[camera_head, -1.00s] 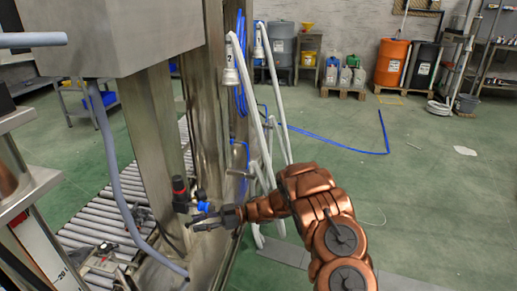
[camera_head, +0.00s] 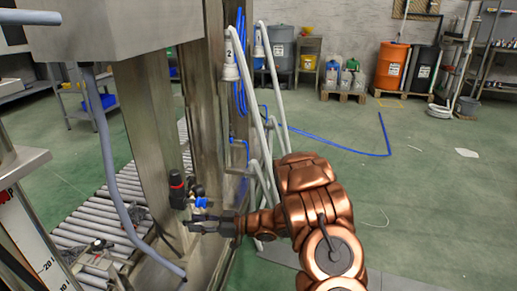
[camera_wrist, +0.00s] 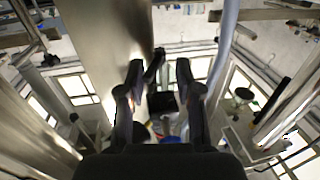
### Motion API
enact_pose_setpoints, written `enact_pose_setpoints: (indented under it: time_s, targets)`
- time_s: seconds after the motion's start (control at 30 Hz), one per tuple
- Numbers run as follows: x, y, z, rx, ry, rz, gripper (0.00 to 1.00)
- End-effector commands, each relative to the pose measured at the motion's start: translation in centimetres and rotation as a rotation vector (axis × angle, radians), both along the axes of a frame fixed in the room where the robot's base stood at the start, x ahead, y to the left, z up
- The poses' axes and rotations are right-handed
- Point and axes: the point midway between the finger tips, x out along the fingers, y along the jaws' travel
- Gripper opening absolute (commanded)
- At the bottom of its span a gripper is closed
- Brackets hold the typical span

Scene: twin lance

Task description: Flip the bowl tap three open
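A small fitting (camera_head: 177,189) with a black and red body is on the steel post, with a blue part (camera_head: 200,203) at its right. I cannot tell whether it is the bowl tap three; no label on it is readable. My gripper (camera_head: 192,222) is just below the blue part in the head view, pointing left. In the wrist view my gripper (camera_wrist: 159,76) has its two dark fingers apart, with nothing clearly held between them. A black block (camera_wrist: 163,102) shows between the fingers, and a blue bit (camera_wrist: 171,139) is partly hidden near the palm.
A steel post (camera_head: 150,130) and a hanging grey hose (camera_head: 113,180) stand close to the left of my gripper. A roller conveyor (camera_head: 95,220) runs behind them. White pipes (camera_head: 262,110) rise behind my arm.

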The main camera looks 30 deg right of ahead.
Motion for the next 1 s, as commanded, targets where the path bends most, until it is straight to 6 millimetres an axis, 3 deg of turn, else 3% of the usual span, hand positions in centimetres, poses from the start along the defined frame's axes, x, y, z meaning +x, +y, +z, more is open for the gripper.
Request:
enact_pose_setpoints:
  time_s: [0.6, 1.0]
  targets:
    - [-0.6, 0.5, -0.3, 0.001, 0.000, -0.169, 0.34]
    - [-3.5, -2.6, 0.2, -0.002, 0.001, -0.172, 0.34]
